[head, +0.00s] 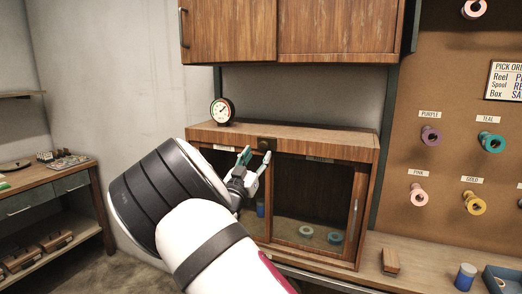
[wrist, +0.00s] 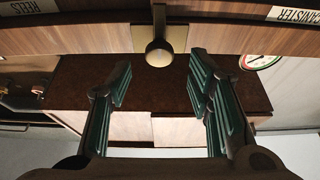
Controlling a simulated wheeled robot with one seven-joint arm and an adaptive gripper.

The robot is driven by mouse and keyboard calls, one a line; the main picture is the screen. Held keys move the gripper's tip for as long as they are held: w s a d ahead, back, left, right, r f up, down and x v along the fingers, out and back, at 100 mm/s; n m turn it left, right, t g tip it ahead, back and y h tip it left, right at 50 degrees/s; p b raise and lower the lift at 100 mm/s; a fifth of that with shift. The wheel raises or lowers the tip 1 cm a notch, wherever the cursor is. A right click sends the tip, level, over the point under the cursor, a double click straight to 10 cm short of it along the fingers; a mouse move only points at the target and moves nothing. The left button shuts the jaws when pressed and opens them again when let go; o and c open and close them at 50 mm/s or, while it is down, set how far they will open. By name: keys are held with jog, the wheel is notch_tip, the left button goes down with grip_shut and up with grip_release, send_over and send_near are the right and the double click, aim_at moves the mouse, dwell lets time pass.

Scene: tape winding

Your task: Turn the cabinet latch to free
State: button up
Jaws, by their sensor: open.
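The wooden cabinet (head: 368,157) stands on the bench with glazed doors at its front. Its latch (head: 266,143) is a dark brass plate with a knob at the top middle of the front. In the wrist view the latch (wrist: 159,48) shows as a brass plate with a round knob and a short bar. My gripper (head: 256,162) is open and empty just in front of the cabinet, slightly below the latch. In the wrist view my gripper (wrist: 161,80) has its green-padded fingers spread to either side of the knob, apart from it.
A round dial gauge (head: 222,111) stands on the cabinet top. Wall cupboards (head: 335,32) hang above. Spools hang on a pegboard (head: 440,95) at right. A wooden block (head: 390,260), a blue-capped jar (head: 465,276) and a blue tray (head: 503,279) are on the bench.

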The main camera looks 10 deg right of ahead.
aim_at(263, 146)
jog(key=shift+x, duration=1.9)
jog(key=shift+c, duration=0.6)
grip_shut()
